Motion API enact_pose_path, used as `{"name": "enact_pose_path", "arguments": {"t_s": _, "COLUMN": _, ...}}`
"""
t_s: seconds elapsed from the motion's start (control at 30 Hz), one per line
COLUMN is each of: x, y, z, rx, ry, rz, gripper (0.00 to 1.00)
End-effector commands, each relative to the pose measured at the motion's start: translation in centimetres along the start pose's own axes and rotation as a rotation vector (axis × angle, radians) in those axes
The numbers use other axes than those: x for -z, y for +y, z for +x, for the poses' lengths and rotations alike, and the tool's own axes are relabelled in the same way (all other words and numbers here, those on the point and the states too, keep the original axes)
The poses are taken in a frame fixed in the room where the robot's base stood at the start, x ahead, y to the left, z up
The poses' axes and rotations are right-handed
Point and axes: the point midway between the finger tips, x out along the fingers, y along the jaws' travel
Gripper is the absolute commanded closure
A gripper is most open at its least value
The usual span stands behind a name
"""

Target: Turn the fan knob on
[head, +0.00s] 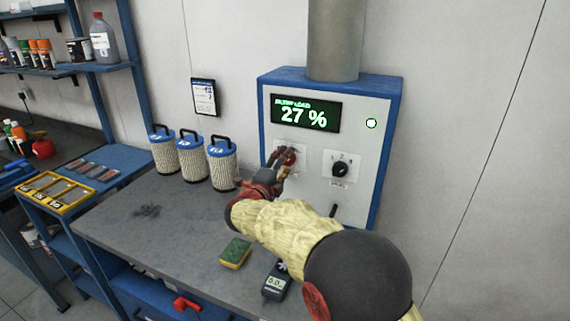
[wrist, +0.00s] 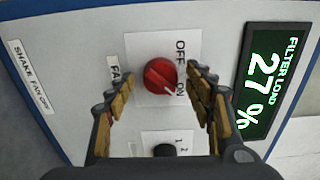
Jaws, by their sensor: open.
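The red fan knob (wrist: 160,75) sits on a white plate marked OFF and ON, beside a partly hidden label starting "FA". A pale mark on its face lies on the side toward ON. In the head view the knob (head: 290,156) is partly covered by my gripper (head: 279,164), on the front of the blue-edged cabinet (head: 377,150). In the wrist view my gripper (wrist: 159,88) is open, one finger on each side of the knob. Gaps show between the fingers and the knob, and I see no contact.
A black knob (head: 340,169) sits to the right on the panel, and a dark lever (head: 333,210) below it. Filter cartridges (head: 192,157), a sponge (head: 235,252) and a meter (head: 276,283) stand on the bench.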

Motion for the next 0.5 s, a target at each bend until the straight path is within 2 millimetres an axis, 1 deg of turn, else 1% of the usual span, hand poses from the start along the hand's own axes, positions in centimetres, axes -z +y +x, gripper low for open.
{"name": "enact_pose_path", "arguments": {"t_s": 0.17, "x": -0.1, "y": 0.0, "z": -2.3, "rx": -0.001, "ry": -0.003, "rz": 0.000, "gripper": 0.47}}
{"name": "enact_pose_path", "arguments": {"t_s": 0.4, "x": -0.1, "y": 0.0, "z": -7.2, "rx": -0.001, "ry": -0.004, "rz": 0.001, "gripper": 0.47}}
{"name": "enact_pose_path", "arguments": {"t_s": 0.5, "x": -0.1, "y": 0.0, "z": -9.0, "rx": 0.000, "ry": -0.003, "rz": 0.000, "gripper": 0.47}}
